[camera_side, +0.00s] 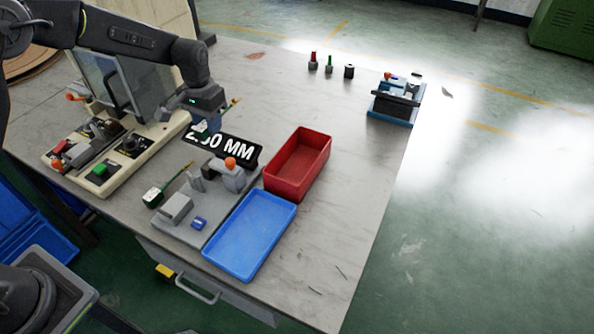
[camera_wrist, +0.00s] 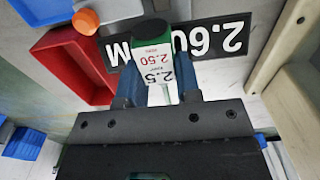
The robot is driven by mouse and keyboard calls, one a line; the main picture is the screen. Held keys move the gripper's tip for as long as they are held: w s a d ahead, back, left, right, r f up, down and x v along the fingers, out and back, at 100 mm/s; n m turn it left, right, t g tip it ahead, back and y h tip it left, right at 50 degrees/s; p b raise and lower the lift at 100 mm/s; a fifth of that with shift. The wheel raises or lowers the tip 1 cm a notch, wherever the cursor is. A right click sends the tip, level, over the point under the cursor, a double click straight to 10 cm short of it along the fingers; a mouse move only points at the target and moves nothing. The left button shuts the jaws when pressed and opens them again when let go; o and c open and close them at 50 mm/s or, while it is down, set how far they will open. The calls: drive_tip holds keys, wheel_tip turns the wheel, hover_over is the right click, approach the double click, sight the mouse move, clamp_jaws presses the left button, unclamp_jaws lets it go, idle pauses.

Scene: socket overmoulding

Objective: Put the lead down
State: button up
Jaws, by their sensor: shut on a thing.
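My gripper (camera_side: 207,126) hangs over the work table beside a black sign reading in MM (camera_side: 226,147). In the wrist view its two blue fingers (camera_wrist: 158,84) are shut on a green piece with a white label (camera_wrist: 155,62) printed 2.5 and 2.50 and a dark rounded end. The held piece appears above the sign, which reads 2.60 upside down in the wrist view (camera_wrist: 218,38). I cannot make out a cable on the held piece. A similar green-and-white piece with a thin rod (camera_side: 153,197) lies on the table left of the grey fixture.
The grey fixture (camera_side: 217,207) with an orange knob (camera_side: 230,163) stands near the sign. A red bin (camera_side: 300,166) and a blue tray (camera_side: 250,236) are right of it. A cream station (camera_side: 120,155) is at left.

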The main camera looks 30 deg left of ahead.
drive_tip(key=w+d, duration=0.1)
drive_tip(key=d, duration=0.1)
drive_tip(key=w+d+f, duration=0.1)
drive_tip(key=w+d, duration=0.1)
drive_tip(key=d, duration=0.1)
drive_tip(key=w+d, duration=0.1)
drive_tip(key=d, duration=0.1)
drive_tip(key=shift+w+d+f, duration=0.15)
drive_tip(key=shift+w+f, duration=0.05)
hover_over(293, 179)
wheel_tip(293, 179, down, 7)
drive_tip(key=shift+r, duration=0.1)
drive_tip(key=shift+f, duration=2.05)
drive_tip(key=shift+f, duration=0.3)
drive_tip(key=shift+f, duration=0.35)
drive_tip(key=o, duration=1)
